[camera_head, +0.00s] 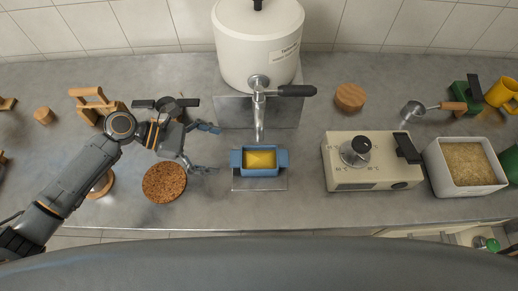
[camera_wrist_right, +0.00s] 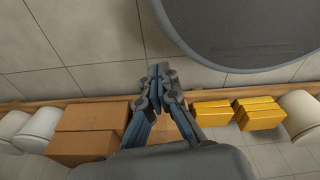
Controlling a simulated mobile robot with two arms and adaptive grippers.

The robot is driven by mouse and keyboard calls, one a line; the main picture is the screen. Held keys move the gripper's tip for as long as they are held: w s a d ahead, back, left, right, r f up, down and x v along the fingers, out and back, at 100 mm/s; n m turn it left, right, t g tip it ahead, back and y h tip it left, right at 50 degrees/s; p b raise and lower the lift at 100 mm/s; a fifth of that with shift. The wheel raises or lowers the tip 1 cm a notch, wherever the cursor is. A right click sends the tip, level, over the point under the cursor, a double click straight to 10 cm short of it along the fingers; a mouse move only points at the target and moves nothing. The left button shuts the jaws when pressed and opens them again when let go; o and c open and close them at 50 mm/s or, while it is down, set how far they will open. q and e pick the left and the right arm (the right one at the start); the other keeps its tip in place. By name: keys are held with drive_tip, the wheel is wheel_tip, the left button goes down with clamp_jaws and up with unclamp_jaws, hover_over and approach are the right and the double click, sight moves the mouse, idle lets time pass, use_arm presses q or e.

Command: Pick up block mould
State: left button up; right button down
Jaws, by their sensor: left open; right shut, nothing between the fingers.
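The block mould (camera_head: 260,160) is a small blue box with side handles and a yellow filling. It sits under the tap (camera_head: 260,110) of the white tank, on a small metal plate (camera_head: 260,184). My left gripper (camera_head: 212,149) is open and empty, just left of the mould and apart from it, its fingers pointing right toward it. In the right wrist view my right gripper (camera_wrist_right: 158,72) is shut and empty, away from the counter top.
A cork mat (camera_head: 164,182) lies below the left gripper. A cream control box (camera_head: 370,161) with a knob stands right of the mould, and a white tub (camera_head: 465,167) stands beyond it. The right wrist view shows brown boxes (camera_wrist_right: 88,142) and yellow blocks (camera_wrist_right: 258,114) along a shelf.

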use_arm(q)
approach(259, 164)
drive_tip(key=d, duration=0.1)
drive_tip(key=d+r, duration=0.1)
drive_tip(key=shift+s+d+r+p, duration=0.15)
drive_tip(key=shift+s+d+p, duration=0.15)
drive_tip(key=shift+d, duration=0.05)
drive_tip(key=x, duration=0.3)
drive_tip(key=shift+w+p, duration=0.15)
drive_tip(key=shift+p, duration=0.15)
drive_tip(key=x, duration=0.3)
drive_tip(key=shift+w+d+p, duration=0.2)
drive_tip(key=shift+d+p, duration=0.05)
drive_tip(key=shift+p, duration=0.1)
drive_tip(key=shift+d+f, duration=0.2)
drive_tip(key=shift+d, duration=0.05)
drive_tip(key=c, duration=1.6)
use_arm(e)
drive_tip(key=shift+g, duration=0.3)
drive_tip(key=s, duration=0.1)
drive_tip(key=s+r, duration=0.2)
drive_tip(key=shift+s+d, duration=0.1)
drive_tip(key=shift+s, duration=0.2)
